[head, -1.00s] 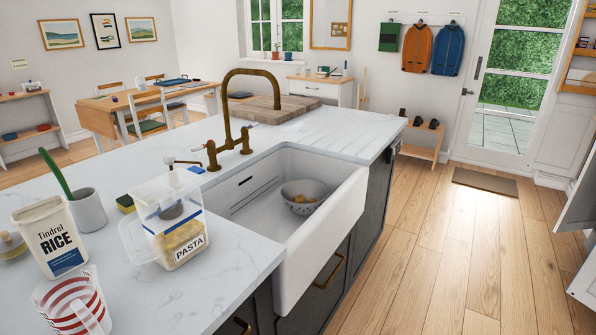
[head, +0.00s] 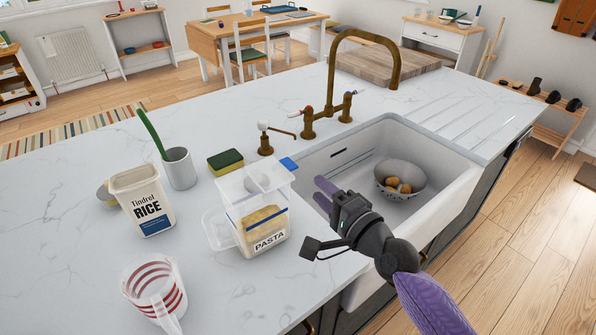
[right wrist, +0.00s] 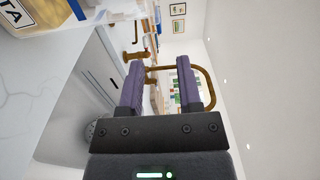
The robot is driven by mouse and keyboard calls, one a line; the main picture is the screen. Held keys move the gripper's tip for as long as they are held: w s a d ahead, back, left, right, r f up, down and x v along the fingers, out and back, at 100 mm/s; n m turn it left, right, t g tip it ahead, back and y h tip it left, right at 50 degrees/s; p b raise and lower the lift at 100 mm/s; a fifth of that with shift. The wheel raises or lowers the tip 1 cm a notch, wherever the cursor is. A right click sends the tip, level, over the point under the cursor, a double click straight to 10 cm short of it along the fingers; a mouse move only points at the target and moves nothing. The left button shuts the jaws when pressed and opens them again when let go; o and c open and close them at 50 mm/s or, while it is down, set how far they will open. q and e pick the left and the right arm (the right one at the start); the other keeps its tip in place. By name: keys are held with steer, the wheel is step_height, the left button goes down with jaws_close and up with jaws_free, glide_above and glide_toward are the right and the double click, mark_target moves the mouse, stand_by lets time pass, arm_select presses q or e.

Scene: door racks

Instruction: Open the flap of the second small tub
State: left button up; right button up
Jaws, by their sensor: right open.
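A clear tub labelled PASTA (head: 262,222) stands on the counter left of the sink, with a pale lid and a blue tab (head: 289,164) at its upper right. A white tub labelled RICE (head: 146,203) stands farther left. Whether either flap is shut is hard to tell. My right gripper (head: 319,193) is just right of the pasta tub, over the sink's near left edge, its purple fingers apart and empty. In the right wrist view the fingers (right wrist: 159,75) are spread with nothing between them, and part of the pasta tub (right wrist: 50,15) shows upper left. My left gripper is not in view.
A striped measuring jug (head: 155,290), a grey cup (head: 179,168) with a green utensil and a sponge (head: 226,161) surround the tubs. A soap dispenser (head: 266,143) and brass tap (head: 331,110) stand behind. The sink holds a colander (head: 400,178). Counter at far left is clear.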

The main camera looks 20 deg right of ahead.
mark_target(295, 167)
steer(key=b+x, duration=0.1)
steer(key=x, duration=0.7)
steer(key=shift+w+a+f, duration=0.15)
steer(key=shift+w+a, duration=0.05)
steer(key=shift+w, duration=0.15)
jaws_close()
stand_by(0.9)
